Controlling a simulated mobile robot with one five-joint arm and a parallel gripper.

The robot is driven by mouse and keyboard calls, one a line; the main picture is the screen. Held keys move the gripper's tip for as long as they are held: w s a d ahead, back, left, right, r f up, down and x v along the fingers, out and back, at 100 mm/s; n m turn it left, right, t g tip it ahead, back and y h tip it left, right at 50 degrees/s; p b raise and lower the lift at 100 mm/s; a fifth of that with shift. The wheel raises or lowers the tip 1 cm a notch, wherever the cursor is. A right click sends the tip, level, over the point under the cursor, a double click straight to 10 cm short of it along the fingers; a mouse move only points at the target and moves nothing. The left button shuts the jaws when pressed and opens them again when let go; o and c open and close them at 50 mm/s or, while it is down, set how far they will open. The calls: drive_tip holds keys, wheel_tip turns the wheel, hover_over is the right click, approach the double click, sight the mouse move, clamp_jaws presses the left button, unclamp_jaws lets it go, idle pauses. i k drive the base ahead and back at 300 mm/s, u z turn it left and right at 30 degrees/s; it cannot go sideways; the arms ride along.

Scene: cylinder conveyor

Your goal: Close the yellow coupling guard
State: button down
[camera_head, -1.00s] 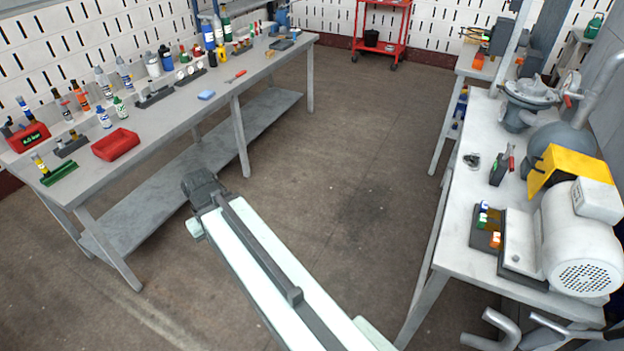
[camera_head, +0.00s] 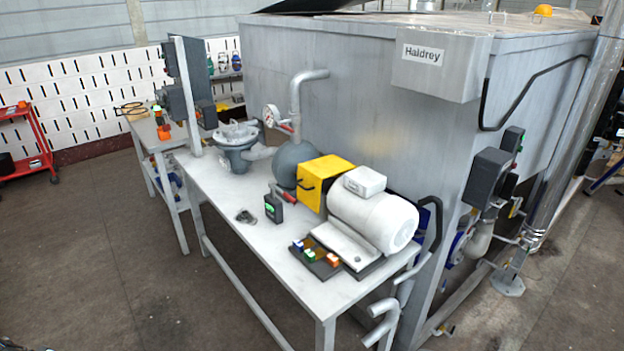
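The yellow coupling guard (camera_head: 322,172) stands on the right-hand bench, between the round grey pump body (camera_head: 294,165) and the white motor (camera_head: 374,219). My gripper is not in view.
The grey bench (camera_head: 240,205) also holds a small dark device (camera_head: 273,208), a control block with coloured buttons (camera_head: 316,257) and a valve (camera_head: 236,140). A large grey tank (camera_head: 380,100) stands behind. Bare floor (camera_head: 110,260) lies left; a red cart (camera_head: 25,140) stands far left.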

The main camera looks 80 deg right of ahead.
sight(310, 174)
drive_tip(key=z, duration=0.4)
drive_tip(key=i, duration=0.95)
drive_tip(key=z, duration=0.3)
drive_tip(key=k, duration=0.65)
drive_tip(key=u, duration=0.5)
drive_tip(key=k, duration=0.1)
drive_tip(key=z, duration=0.65)
drive_tip(key=i, duration=0.7)
drive_tip(key=u, duration=0.05)
